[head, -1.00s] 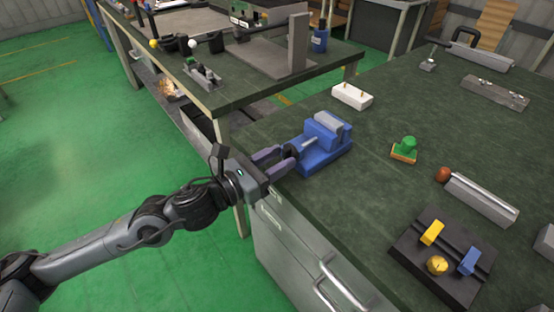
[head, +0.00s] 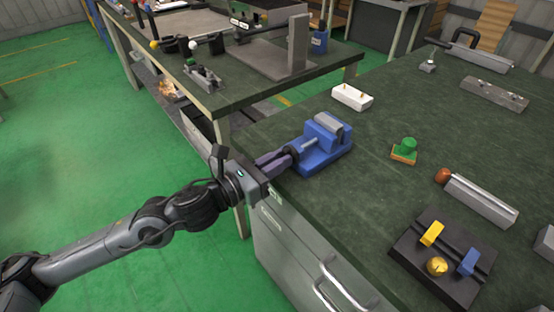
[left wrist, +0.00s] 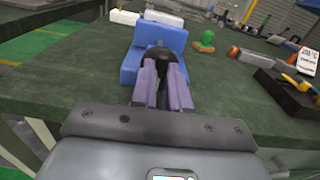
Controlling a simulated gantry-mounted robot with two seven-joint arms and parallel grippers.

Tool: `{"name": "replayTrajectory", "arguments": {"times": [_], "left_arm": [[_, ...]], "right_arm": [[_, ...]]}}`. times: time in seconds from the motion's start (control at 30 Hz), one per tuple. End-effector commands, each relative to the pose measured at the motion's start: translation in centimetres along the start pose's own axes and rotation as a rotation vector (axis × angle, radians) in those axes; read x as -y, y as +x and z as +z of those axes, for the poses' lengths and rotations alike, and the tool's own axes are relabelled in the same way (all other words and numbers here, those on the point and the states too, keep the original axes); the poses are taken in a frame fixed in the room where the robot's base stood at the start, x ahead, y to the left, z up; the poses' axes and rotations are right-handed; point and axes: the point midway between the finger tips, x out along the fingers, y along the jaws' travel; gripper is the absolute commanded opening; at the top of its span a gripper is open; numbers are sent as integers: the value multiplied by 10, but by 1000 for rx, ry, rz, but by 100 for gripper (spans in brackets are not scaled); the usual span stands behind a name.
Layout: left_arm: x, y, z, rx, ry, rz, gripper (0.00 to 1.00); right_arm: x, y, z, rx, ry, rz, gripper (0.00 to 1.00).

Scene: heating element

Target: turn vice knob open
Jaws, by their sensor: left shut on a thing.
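A blue vice (head: 323,145) with a grey jaw block stands at the left edge of the green-topped workbench in the head view; its blue body (left wrist: 151,37) also shows in the left wrist view. Its round black knob (head: 292,153) faces my left arm. My left gripper (head: 284,158) has purple fingers closed around the knob from the front left. In the left wrist view the dark knob (left wrist: 161,54) sits between the fingertips (left wrist: 163,68), which partly hide it. My right gripper is in neither view.
A white block (head: 352,97) lies behind the vice. A green knob on an orange base (head: 404,150) stands to its right. A black fixture (head: 444,258) with yellow and blue pieces is near the front right. The bench top between them is clear.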

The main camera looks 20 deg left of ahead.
Motion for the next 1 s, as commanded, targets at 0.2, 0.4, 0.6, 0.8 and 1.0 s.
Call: {"name": "replayTrajectory", "arguments": {"times": [0.2,0.4,0.6,0.8,1.0], "left_arm": [[0,0,1,-1,-123,1,0],[-1,0,2,-2,-297,0,0],[-1,0,2,-2,-489,1,0],[-1,0,2,-2,-679,2,0],[-2,0,3,-3,-870,3,0]], "right_arm": [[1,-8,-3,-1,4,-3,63],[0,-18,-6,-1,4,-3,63],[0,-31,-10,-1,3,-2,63],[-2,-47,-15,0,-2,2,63],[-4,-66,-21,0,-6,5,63]]}}
